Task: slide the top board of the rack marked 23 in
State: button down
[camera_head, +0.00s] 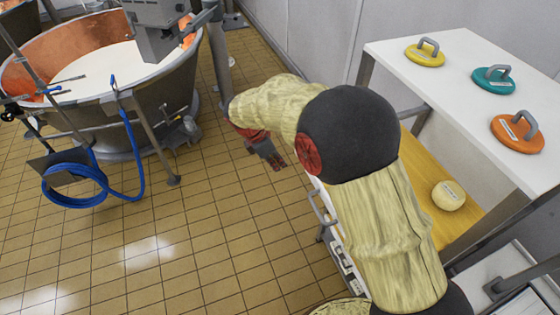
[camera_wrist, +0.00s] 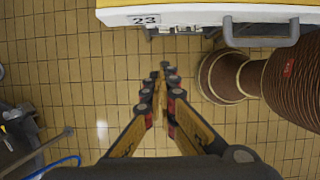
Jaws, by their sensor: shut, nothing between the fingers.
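The rack's yellow board (camera_head: 462,232) lies below a white top shelf in the head view, with a pale round cheese on it. It reaches out toward the aisle; my arm hides much of it. In the wrist view, its white front (camera_wrist: 190,17) carries the label 23 (camera_wrist: 145,19) and a grey bar handle (camera_wrist: 262,32). The handle also shows in the head view (camera_head: 321,208). My gripper (camera_head: 278,163) is shut and empty over the tiled floor, left of the handle and apart from it. In the wrist view its fingertips (camera_wrist: 168,70) are below the label.
Yellow, teal and orange handled discs (camera_head: 494,79) sit on the white top shelf (camera_head: 455,70). A copper vat (camera_head: 140,105) stands at the left, with a coiled blue hose (camera_head: 75,185) beside it. Tiled floor between vat and rack is clear.

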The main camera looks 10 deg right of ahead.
jog(key=w+d+f+p, duration=0.1)
jog(key=w+d+f, duration=0.1)
jog(key=d+f, duration=0.4)
jog(key=shift+f, duration=0.25)
jog(key=shift+d, duration=0.2)
jog(key=w+d+p, duration=0.1)
jog(key=w+d, duration=0.1)
jog(key=d, duration=0.5)
jog(key=w+d+p, duration=0.1)
jog(key=w+d, duration=0.1)
jog(key=d, duration=0.6)
jog(key=w+d+p, duration=0.1)
jog(key=w+d, duration=0.1)
jog(key=d, duration=0.5)
jog(key=shift+w+d, duration=0.15)
jog(key=shift+d, duration=0.05)
